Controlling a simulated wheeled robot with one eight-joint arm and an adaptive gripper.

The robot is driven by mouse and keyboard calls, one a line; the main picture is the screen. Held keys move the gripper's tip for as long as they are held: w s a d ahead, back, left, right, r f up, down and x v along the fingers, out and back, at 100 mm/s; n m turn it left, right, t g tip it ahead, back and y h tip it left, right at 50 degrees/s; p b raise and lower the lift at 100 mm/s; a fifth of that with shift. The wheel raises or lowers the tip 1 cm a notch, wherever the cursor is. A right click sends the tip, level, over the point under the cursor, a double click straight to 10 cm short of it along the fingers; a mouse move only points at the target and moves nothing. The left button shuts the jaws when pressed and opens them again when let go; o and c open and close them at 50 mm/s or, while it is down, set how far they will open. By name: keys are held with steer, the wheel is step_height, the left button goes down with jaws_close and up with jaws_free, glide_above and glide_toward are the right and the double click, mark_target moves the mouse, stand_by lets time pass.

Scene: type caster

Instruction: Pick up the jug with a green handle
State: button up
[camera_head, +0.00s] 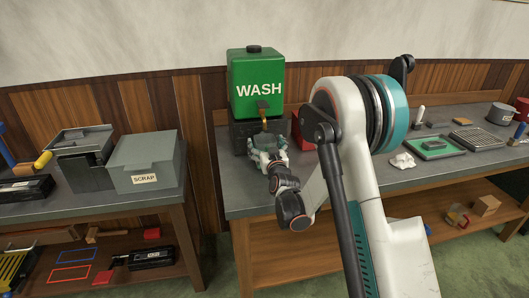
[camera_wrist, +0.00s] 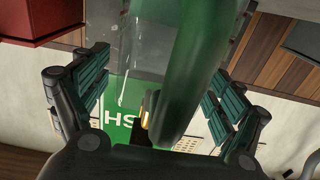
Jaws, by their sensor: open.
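The jug (camera_wrist: 140,48) has a clear body and a thick green handle (camera_wrist: 195,70). In the wrist view it fills the middle, with the handle close to the camera. My gripper (camera_wrist: 160,78) is open, with one teal-padded finger on each side of the handle and visible gaps to both. In the head view my gripper (camera_head: 266,156) reaches to the front of the green WASH tank (camera_head: 257,78), below its tap (camera_head: 263,106). The jug is mostly hidden there behind my gripper.
A red box (camera_head: 303,134) stands just right of the tank on the grey bench. A crumpled white cloth (camera_head: 402,160) and a green tray (camera_head: 436,147) lie further right. A grey SCRAP bin (camera_head: 146,164) stands on the separate left bench.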

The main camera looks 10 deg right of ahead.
steer(key=shift+s+r, duration=0.15)
steer(key=c, duration=1.4)
steer(key=shift+c, duration=0.2)
